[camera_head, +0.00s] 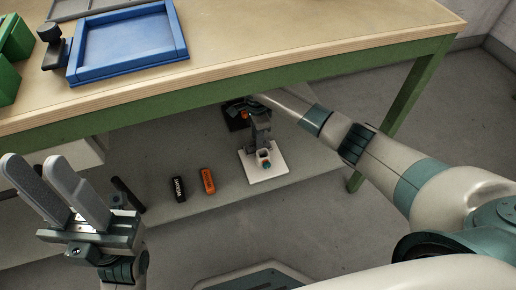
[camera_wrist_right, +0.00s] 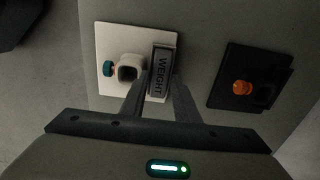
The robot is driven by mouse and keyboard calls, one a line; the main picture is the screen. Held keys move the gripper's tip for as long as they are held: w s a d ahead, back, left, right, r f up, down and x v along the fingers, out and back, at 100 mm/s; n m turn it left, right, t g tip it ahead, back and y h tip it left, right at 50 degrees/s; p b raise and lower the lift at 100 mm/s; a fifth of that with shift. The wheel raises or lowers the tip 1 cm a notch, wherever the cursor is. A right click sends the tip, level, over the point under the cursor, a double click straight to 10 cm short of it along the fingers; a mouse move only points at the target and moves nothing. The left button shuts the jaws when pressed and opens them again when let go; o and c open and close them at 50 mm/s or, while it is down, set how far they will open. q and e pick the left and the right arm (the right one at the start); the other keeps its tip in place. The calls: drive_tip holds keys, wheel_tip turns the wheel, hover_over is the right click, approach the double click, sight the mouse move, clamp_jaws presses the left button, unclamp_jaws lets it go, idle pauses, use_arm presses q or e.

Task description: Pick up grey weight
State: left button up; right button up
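The grey weight (camera_wrist_right: 163,72), a block lettered "WEIGHT", sits between the fingers of my right gripper (camera_wrist_right: 162,85) in the right wrist view. The fingers lie along both its sides with no clear gap. It overlaps the edge of a white plate below. In the head view my right gripper (camera_head: 260,128) is low under the table, just behind the white plate, and the weight is hard to make out there. My left gripper (camera_head: 37,168) is raised at the lower left, fingers apart and empty.
The white plate (camera_head: 250,174) has a holder with a blue knob. A black plate (camera_wrist_right: 223,82) with an orange knob lies beside it. A black weight (camera_head: 178,189) and an orange weight (camera_head: 207,181) lie on the shelf. The table (camera_head: 270,40) overhangs, carrying a blue tray (camera_head: 185,50).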

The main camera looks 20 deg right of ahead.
drive_tip(key=shift+f+b, duration=0.6)
drive_tip(key=shift+f, duration=0.95)
clamp_jaws()
